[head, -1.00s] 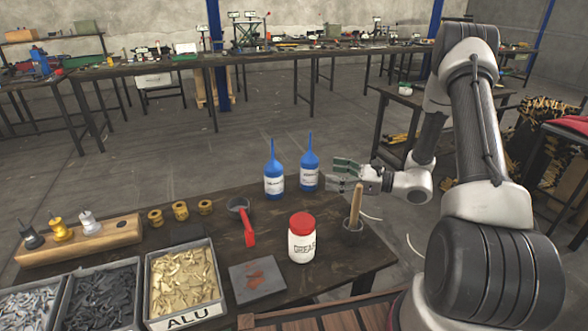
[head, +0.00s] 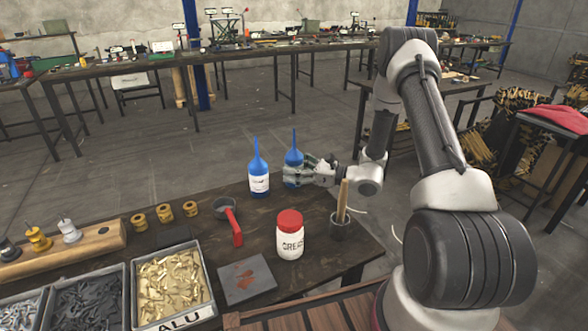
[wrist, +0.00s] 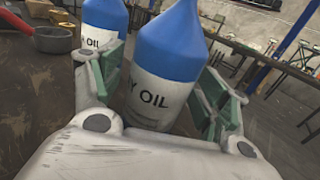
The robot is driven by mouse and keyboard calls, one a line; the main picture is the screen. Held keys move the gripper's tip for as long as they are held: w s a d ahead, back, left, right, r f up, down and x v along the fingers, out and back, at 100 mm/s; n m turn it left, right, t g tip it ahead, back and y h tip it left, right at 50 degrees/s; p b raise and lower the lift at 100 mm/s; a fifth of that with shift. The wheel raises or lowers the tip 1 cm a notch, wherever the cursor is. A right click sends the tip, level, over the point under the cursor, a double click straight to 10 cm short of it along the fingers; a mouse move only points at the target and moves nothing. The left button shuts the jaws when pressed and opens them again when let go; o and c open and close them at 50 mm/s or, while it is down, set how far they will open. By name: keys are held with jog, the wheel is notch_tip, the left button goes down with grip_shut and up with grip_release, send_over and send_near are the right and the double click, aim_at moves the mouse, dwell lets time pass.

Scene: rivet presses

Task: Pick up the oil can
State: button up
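Two blue-capped bottles with white labels and tall blue spouts stand upright on the dark bench. The right oil can (head: 292,157) is at my gripper (head: 300,172), which partly covers its lower half. In the wrist view, this oil can (wrist: 163,70) stands between the two fingers of my gripper (wrist: 163,105), its label ending in "Y OIL". The fingers are spread on either side of it; firm contact does not show. The left bottle (head: 259,180) stands just beside it, clear of the gripper, and shows behind the left finger in the wrist view (wrist: 103,25).
A red-lidded grease jar (head: 290,238) and a cup holding a wooden-handled brush (head: 341,225) stand in front of my gripper. A red-handled tool (head: 235,232), gold rings (head: 164,213) and parts bins (head: 205,278) lie to the left. Open floor lies behind the bench.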

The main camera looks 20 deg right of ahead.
jog(key=c, duration=1.1)
